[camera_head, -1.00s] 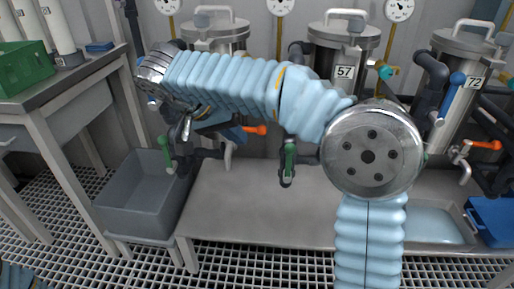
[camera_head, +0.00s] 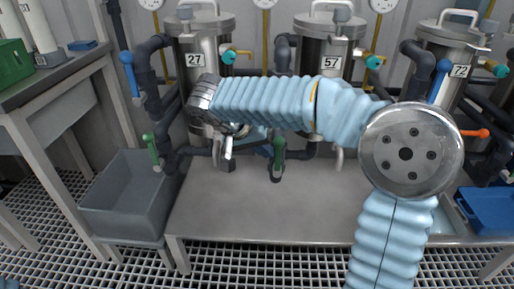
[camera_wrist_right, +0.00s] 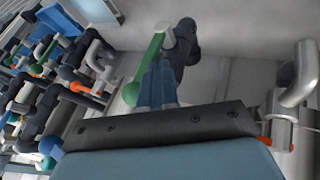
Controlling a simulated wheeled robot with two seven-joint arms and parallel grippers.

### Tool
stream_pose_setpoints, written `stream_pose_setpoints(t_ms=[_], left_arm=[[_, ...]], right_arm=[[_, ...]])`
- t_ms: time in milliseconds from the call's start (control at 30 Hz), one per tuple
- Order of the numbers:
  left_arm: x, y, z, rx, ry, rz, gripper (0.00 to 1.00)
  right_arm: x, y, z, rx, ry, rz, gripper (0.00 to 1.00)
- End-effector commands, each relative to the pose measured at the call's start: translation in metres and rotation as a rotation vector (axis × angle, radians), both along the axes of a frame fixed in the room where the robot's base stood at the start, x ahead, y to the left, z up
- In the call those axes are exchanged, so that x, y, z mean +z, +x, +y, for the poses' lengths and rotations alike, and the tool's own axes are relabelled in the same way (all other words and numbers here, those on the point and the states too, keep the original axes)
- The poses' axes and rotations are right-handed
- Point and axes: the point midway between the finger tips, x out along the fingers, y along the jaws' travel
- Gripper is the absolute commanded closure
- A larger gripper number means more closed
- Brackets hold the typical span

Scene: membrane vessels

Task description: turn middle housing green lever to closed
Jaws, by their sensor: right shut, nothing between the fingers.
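The middle housing (camera_head: 327,45) is a steel vessel marked 57. Its green lever (camera_head: 278,146) stands roughly vertical on the dark pipe fitting below it. In the right wrist view this green lever (camera_wrist_right: 149,65) slants from a pale pivot at the upper right. My right gripper (camera_head: 262,147) is just left of the lever, partly hidden behind my forearm and wrist. Its blue fingers (camera_wrist_right: 157,88) are shut and empty, close beside the lever in the wrist view. I cannot tell if they touch it. My left gripper is not in view.
Housing 27 (camera_head: 199,45) has a green lever (camera_head: 151,150) at left; housing 72 (camera_head: 449,58) stands right. A grey bin (camera_head: 127,221) stands left of the steel bench (camera_head: 260,215), whose front is clear. A blue tray (camera_head: 487,212) is at right.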

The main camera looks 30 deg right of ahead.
Motion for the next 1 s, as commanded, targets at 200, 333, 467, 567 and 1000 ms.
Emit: stream_pose_setpoints(t_ms=[200,333,467,567,1000], left_arm=[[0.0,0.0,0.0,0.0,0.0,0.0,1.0],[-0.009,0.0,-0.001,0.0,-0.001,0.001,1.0],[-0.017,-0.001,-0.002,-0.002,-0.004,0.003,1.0],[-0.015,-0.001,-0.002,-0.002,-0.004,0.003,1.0],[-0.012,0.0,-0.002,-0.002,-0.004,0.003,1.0]], right_arm=[[0.0,0.0,0.0,0.0,0.0,0.0,1.0],[-0.001,-0.003,-0.006,-0.004,0.047,-0.03,1.0],[0.002,-0.009,-0.016,-0.004,0.117,-0.075,1.0],[0.005,-0.013,-0.021,-0.001,0.114,-0.071,1.0],[0.009,-0.01,-0.021,0.0,0.113,-0.069,1.0]])
